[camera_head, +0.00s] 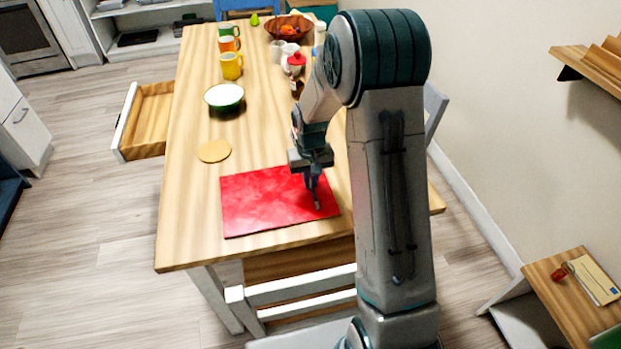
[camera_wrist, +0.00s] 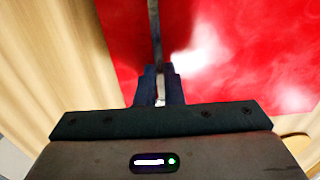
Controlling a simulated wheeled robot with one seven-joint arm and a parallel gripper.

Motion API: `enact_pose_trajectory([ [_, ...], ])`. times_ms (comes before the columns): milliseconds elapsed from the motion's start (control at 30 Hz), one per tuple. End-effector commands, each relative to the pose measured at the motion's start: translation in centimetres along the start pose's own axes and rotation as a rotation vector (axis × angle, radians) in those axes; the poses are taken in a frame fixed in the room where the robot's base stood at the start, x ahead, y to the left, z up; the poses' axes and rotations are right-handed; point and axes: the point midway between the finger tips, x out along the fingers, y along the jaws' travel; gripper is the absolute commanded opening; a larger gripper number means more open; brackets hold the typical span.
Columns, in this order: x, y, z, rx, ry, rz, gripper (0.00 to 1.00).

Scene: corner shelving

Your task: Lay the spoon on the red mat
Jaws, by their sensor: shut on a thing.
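The red mat (camera_head: 262,203) lies flat on the near end of the wooden table. My gripper (camera_head: 314,186) points down over the mat's right part. In the wrist view my gripper (camera_wrist: 159,88) is shut on the spoon (camera_wrist: 154,30), a thin grey strip running away from the fingers over the red mat (camera_wrist: 225,50). In the head view the spoon (camera_head: 317,203) is a small grey shape just below the fingertips. I cannot tell whether it touches the mat. The spoon's far end is out of the wrist view.
Several mugs (camera_head: 231,66) line the table farther back, with a brown fruit bowl (camera_head: 288,27). An open drawer (camera_head: 145,120) juts out left. A chair (camera_head: 290,290) stands at the near edge.

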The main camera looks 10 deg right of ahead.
Motion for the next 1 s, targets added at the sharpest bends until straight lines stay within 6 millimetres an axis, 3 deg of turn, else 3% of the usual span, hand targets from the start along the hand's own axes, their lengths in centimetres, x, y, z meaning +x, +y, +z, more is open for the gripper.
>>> enact_pose_trajectory([
  [33,0.3,0.0,0.0,0.0,0.0,0.0,0.0],
  [133,0.2,0.0,0.0,0.0,0.0,0.0,0.3],
  [433,0.1,0.0,0.0,0.0,0.0,0.0,0.3],
  [567,-0.9,0.0,-0.1,0.001,0.002,0.0,0.3],
  [1000,-9.7,0.0,-0.1,0.0,0.004,0.0,0.3],
])
